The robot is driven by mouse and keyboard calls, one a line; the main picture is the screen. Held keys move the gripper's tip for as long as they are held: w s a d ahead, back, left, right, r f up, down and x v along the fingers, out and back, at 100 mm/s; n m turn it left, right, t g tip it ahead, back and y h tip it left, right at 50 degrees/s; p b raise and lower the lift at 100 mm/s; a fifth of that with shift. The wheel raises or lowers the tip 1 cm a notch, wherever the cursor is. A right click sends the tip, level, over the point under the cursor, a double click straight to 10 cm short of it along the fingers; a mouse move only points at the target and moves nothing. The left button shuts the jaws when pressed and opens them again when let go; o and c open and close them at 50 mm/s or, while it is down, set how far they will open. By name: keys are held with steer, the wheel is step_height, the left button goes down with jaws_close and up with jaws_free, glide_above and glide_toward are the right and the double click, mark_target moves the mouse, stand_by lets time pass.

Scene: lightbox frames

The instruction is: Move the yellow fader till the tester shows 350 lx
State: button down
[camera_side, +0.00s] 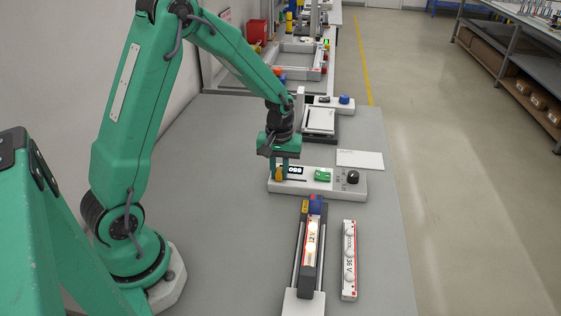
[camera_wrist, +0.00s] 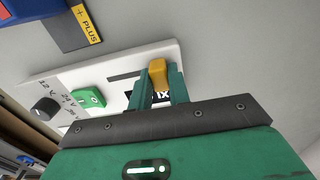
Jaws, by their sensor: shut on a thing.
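A white control unit (camera_side: 318,190) lies on the grey bench, with a lit display (camera_side: 294,170) whose digits are too small to read surely. My gripper (camera_side: 280,171) is shut on the yellow fader (camera_side: 279,175) near the left end of the unit. In the wrist view the yellow fader (camera_wrist: 157,72) stands between my two fingertips (camera_wrist: 160,84). The fader's dark slot (camera_wrist: 125,77) runs left from it there. My fingers hide most of the display in that view; only "lx" shows. A green switch (camera_side: 323,175) and a black knob (camera_side: 352,177) sit to the right.
In front, a holder (camera_side: 302,300) with rails bears a lit strip (camera_side: 312,240) marked 12 V. A loose strip (camera_side: 349,260) marked 36 V lies beside it. Behind the unit are a white card (camera_side: 360,159) and a box-like device (camera_side: 319,121). The bench's right side is clear.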

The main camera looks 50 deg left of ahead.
mark_target(290, 179)
steer(key=shift+w+d, duration=1.05)
steer(key=shift+w, duration=0.05)
steer(key=c, duration=1.3)
jaws_free()
steer(key=shift+r, duration=0.15)
step_height(290, 179, up, 8)
steer(key=shift+f, duration=0.2)
steer(key=shift+s+r, duration=0.1)
